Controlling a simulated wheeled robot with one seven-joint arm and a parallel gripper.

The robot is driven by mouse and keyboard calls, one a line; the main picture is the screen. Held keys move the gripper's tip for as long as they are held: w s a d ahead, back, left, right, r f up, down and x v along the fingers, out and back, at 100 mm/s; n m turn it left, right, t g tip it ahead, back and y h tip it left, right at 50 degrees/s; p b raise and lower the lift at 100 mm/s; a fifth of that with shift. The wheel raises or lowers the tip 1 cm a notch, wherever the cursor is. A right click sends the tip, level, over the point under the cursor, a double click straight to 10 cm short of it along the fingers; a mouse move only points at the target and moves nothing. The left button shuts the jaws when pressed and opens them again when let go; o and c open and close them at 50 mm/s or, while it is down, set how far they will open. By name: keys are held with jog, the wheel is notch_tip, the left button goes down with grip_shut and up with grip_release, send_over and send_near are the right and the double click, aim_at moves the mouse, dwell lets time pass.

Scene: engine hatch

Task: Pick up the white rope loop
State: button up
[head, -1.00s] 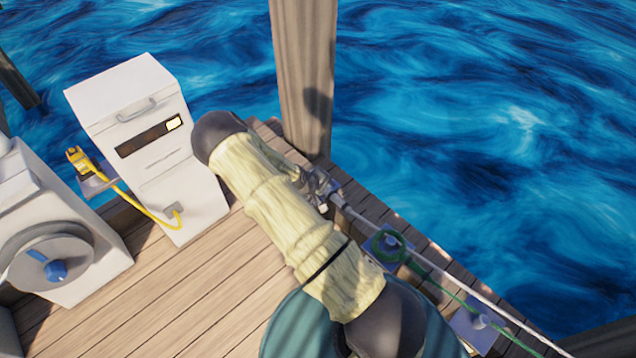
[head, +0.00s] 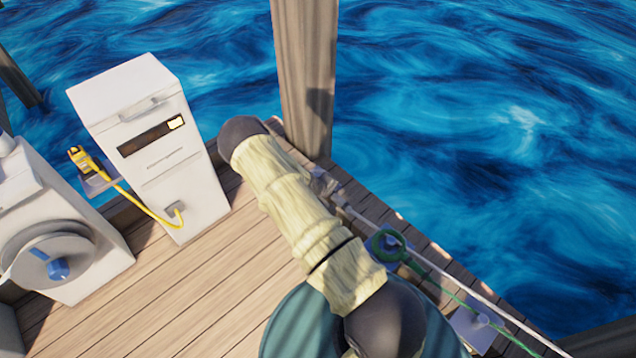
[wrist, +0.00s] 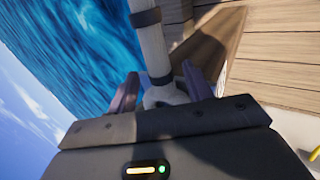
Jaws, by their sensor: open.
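The white rope (head: 440,270) runs along the dock edge in the head view, from beside my arm toward the lower right. In the wrist view a thick white length with dark bands (wrist: 153,47) comes down between the fingers of my gripper (wrist: 159,76). A rounded white part at its lower end lies low between the fingers, partly hidden by the gripper body. My gripper is open around it; I cannot tell whether either finger touches it. In the head view my arm hides most of the gripper and the rope's end.
A green rope (head: 388,245) is coiled on a cleat plate beside the white rope. A wooden post (head: 305,75) rises near the dock corner, with water beyond. A white cabinet (head: 150,150) with a yellow cable (head: 145,205) stands left. The plank deck (head: 210,275) is clear between.

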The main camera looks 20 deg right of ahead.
grip_shut()
jog(key=shift+w+r, duration=0.1)
jog(key=shift+r, duration=0.05)
notch_tip(320, 180, up, 10)
jog(key=shift+b, duration=0.3)
dwell(0.4)
dwell(0.4)
notch_tip(320, 180, up, 8)
jog(key=p, duration=0.7)
jog(key=shift+r, duration=0.2)
dwell(1.0)
